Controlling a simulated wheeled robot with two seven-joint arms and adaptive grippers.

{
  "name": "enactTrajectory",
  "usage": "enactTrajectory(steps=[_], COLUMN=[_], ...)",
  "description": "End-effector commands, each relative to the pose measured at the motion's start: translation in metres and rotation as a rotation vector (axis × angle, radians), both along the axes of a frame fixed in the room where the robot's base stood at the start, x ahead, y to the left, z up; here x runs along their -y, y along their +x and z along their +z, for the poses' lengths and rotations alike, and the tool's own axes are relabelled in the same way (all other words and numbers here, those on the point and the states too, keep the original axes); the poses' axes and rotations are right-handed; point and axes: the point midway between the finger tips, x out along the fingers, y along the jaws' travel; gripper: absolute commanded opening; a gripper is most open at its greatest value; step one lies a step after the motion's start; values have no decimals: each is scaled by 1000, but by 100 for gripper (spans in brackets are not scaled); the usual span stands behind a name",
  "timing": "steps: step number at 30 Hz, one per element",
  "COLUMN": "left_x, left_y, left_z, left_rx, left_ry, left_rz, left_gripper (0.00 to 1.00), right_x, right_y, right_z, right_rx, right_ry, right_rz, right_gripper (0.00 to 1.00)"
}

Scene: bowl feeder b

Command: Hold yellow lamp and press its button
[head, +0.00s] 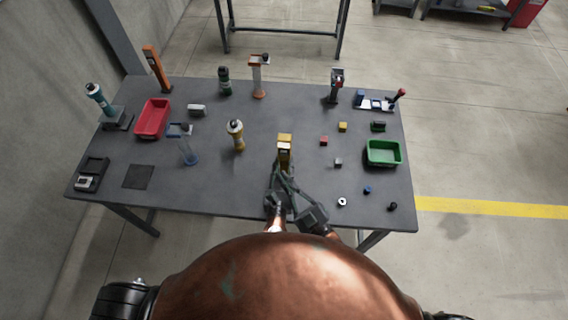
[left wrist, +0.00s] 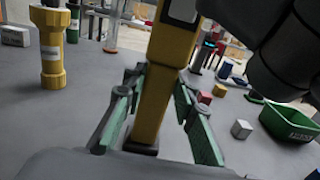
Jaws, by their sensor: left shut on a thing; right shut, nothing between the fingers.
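The yellow lamp (head: 285,142) stands upright near the front middle of the table, with a pale panel on its upper body. In the left wrist view its yellow body (left wrist: 165,75) rises between the green-padded fingers, and its top is out of frame. My left gripper (left wrist: 155,105) is shut on the lower body; it also shows in the head view (head: 281,176). My right gripper (head: 293,183) is shut and empty, close to the lamp's right side. Its dark body (left wrist: 268,45) fills the upper right of the left wrist view. I cannot tell whether it touches the lamp. The button is not discernible.
A yellow flashlight (head: 237,140) stands to the left of the lamp. A green bin (head: 383,162) and several small cubes lie to the right. A red bin (head: 153,130) and a clear blue stand (head: 187,152) are further left.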

Motion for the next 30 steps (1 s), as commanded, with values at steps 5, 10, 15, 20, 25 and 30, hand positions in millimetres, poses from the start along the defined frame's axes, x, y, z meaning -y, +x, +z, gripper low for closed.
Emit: enactTrajectory(steps=[5,10,15,20,25,30], left_x=[0,0,0,0,0,-1], left_y=[0,0,0,0,-3,-26], left_z=[-1,-1,0,0,0,-1], left_rx=[-2,-1,-1,0,-1,-2], left_ry=[0,0,0,0,1,0], left_rz=[0,0,0,0,0,0], left_gripper=[0,34,46,46,46,46], right_x=[0,0,0,0,0,0], right_y=[-1,0,0,0,0,0], right_z=[0,0,0,0,0,0], right_rx=[1,1,1,1,1,1], right_ry=[0,0,0,0,0,0], right_rz=[0,0,0,0,0,0], right_gripper=[0,0,0,0,0,0])
